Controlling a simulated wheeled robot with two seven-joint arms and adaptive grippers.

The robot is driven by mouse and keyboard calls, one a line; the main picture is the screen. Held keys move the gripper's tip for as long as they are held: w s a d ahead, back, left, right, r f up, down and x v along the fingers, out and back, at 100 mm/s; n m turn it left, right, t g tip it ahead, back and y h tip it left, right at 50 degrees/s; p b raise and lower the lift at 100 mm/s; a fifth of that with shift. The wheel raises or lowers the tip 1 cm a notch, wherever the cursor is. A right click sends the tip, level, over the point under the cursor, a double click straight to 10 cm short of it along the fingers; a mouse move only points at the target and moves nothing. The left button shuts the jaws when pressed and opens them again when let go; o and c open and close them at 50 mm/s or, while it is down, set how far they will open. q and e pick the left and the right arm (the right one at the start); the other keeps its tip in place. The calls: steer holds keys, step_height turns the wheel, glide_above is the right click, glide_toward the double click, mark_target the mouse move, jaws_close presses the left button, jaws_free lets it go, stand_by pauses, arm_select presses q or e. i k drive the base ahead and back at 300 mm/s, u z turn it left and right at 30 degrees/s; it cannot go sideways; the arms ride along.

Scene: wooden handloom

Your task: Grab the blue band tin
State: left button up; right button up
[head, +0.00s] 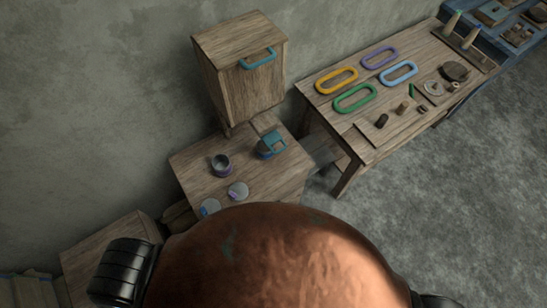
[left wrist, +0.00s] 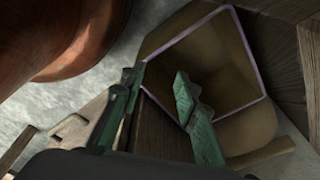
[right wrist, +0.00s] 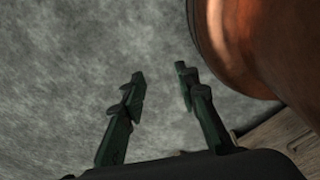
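On the small wooden table (head: 190,158) in the head view, a short open tin (head: 221,170) with a dark purple-blue band stands at the left. A second tin (head: 264,154) with a bluish band stands at the back right, partly hidden by a teal handle-like piece (head: 275,141). Which one is the blue band tin is hard to tell at this size. My left gripper (left wrist: 158,86) is open and empty in the left wrist view, in front of a lilac-rimmed brown container. My right gripper (right wrist: 160,84) is open and empty over grey floor. Neither gripper shows in the head view.
A tall wooden box (head: 238,85) stands behind. The long bench (head: 325,112) at right holds coloured rings. The lilac-rimmed container (left wrist: 215,60) is near my left gripper.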

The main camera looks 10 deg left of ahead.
mark_target(264, 153)
steer(key=k, duration=0.9)
steer(key=u, duration=0.7)
steer(key=i, duration=0.5)
steer(key=u, duration=0.1)
